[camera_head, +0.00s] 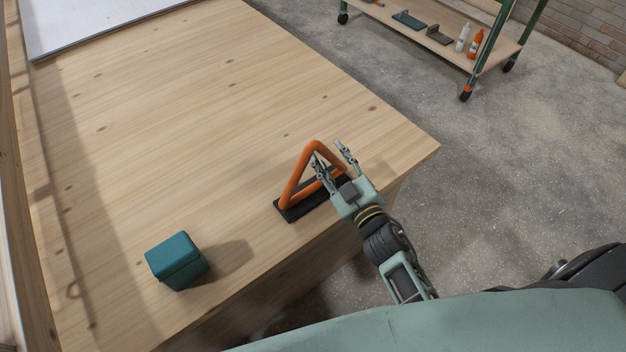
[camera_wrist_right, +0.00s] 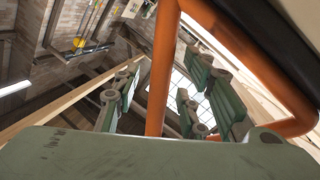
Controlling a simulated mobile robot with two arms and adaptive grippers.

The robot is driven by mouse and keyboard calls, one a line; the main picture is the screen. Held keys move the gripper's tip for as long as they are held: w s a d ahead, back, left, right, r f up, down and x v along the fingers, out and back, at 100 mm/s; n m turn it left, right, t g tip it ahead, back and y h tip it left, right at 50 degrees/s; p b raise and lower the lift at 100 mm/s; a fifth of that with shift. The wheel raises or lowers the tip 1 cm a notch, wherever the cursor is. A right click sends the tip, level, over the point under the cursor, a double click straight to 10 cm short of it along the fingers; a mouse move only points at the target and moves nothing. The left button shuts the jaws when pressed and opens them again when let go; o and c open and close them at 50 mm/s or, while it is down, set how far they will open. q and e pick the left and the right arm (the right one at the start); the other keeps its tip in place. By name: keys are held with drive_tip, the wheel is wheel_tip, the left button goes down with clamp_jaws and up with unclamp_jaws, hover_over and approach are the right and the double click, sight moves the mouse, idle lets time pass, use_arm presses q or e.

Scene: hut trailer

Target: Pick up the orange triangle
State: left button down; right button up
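The orange triangle (camera_head: 297,177) stands upright on a black base (camera_head: 293,209) near the front right edge of the wooden table. My right gripper (camera_head: 330,155) is at the triangle's right side, with its fingers spread to either side of an orange bar. In the right wrist view, one orange bar (camera_wrist_right: 161,75) runs up between the open fingers of the right gripper (camera_wrist_right: 165,90), with a gap visible on both sides. The black base (camera_wrist_right: 262,45) shows there at the upper right. My left gripper is not in view.
A teal box (camera_head: 176,262) sits on the wooden table (camera_head: 190,130) at the lower left. A white board (camera_head: 100,22) lies at the far end. A wheeled cart (camera_head: 440,20) with bottles stands beyond on the floor. The table's middle is clear.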

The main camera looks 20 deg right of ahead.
drive_tip(key=shift+c, duration=0.3)
clamp_jaws()
idle(0.5)
